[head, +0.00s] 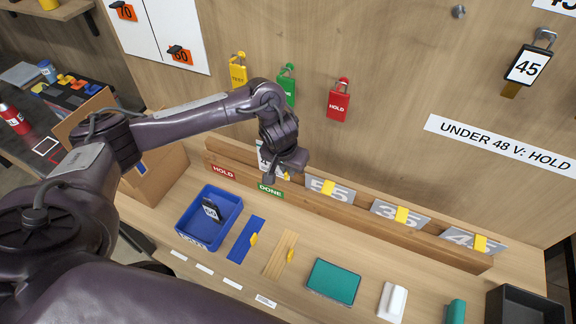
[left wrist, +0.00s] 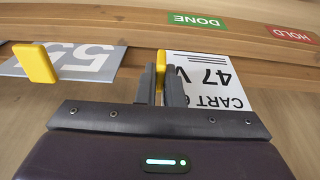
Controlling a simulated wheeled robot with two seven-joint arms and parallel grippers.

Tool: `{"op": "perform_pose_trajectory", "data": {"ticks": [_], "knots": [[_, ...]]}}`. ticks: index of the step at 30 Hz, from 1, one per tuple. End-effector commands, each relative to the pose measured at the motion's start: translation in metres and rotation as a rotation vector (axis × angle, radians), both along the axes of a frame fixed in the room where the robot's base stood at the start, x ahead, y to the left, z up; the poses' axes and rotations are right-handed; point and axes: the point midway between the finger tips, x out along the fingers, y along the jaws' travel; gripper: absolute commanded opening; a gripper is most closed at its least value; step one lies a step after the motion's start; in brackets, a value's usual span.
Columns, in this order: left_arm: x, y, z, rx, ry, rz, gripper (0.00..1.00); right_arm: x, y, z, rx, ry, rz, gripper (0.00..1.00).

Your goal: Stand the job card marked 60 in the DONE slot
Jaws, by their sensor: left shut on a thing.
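My left gripper (head: 284,172) is shut on the yellow tab (left wrist: 162,72) of a white job card (left wrist: 212,80). In the left wrist view the card is upside down and reads "CART 6" and "47 V"; the rest of its number is hidden. In the head view my gripper mostly hides the card (head: 264,160). It is at the wooden rack (head: 350,215), by the green DONE label (head: 270,190), which also shows in the left wrist view (left wrist: 197,20). Whether its lower edge is inside the slot, I cannot tell. My right gripper is not in view.
The red HOLD label (head: 223,172) is left of DONE. Grey cards 55 (head: 326,188), 35 (head: 400,213) and 45 (head: 472,240) stand along the rack. A wall sign (head: 500,146) reads "UNDER 48 V: HOLD". A blue bin (head: 190,240) and a teal box (head: 334,281) sit in front.

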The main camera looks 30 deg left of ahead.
Motion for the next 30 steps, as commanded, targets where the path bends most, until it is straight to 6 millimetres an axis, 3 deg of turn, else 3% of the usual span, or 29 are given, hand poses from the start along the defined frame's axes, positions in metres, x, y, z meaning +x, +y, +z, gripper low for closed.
{"op": "perform_pose_trajectory", "data": {"ticks": [25, 26, 30], "knots": [[0.000, 0.000, -0.017, -0.001, 0.000, 0.000, 0.00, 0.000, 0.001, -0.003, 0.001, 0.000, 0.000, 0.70], [0.000, 0.000, -0.017, -0.001, 0.000, 0.000, 0.10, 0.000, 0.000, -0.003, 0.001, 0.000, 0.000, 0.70], [0.000, 0.000, -0.017, -0.001, 0.000, 0.000, 0.28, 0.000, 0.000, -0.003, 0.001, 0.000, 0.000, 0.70]]}}
